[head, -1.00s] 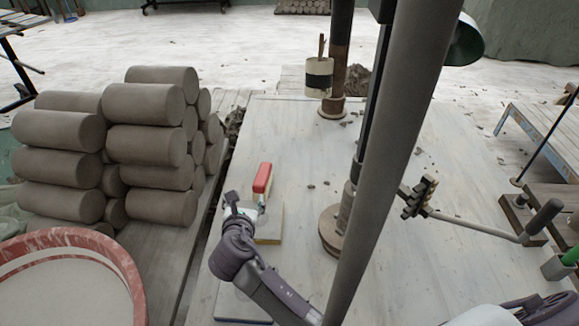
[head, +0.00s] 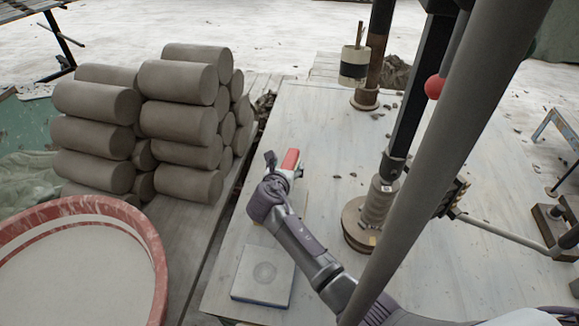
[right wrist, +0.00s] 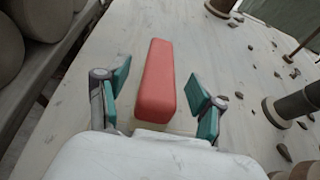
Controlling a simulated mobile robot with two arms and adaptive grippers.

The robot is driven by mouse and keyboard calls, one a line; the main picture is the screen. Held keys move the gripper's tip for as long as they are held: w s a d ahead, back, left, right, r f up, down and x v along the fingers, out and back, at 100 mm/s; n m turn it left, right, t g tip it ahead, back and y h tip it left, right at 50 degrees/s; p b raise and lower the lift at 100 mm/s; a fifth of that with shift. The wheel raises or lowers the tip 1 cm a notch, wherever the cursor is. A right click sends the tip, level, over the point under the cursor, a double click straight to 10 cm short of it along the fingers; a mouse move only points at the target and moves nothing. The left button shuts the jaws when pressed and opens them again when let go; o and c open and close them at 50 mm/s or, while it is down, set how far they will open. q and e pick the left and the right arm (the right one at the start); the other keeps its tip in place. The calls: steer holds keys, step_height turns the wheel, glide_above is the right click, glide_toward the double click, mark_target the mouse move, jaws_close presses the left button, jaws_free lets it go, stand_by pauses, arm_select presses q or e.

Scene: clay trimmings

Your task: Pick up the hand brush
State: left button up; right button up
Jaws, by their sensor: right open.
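The hand brush (head: 290,159) shows as a red block-shaped handle on the pale work table (head: 330,235), near its left edge. My right gripper (head: 284,166) is at the brush and hides its near part in the head view. In the right wrist view the red handle (right wrist: 157,82) lies between the two spread teal-padded fingers (right wrist: 157,92), with a gap on each side. The gripper is open and holds nothing. The brush's bristles are not visible. My left gripper is not in view.
Stacked grey clay cylinders (head: 180,110) stand left of the table. A red-rimmed round tub (head: 160,262) is at the lower left. A grey square slab (head: 250,285) lies in front. A post on a round base (head: 357,238) stands right of my gripper. Clay crumbs dot the table.

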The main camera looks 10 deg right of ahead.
steer(key=x, duration=0.2)
steer(key=shift+w+d+f, duration=0.1)
steer(key=shift+w+f, duration=0.1)
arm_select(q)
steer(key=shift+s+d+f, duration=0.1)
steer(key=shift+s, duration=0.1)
arm_select(e)
steer(key=shift+r, duration=0.1)
steer(key=shift+c, duration=1.1)
jaws_close()
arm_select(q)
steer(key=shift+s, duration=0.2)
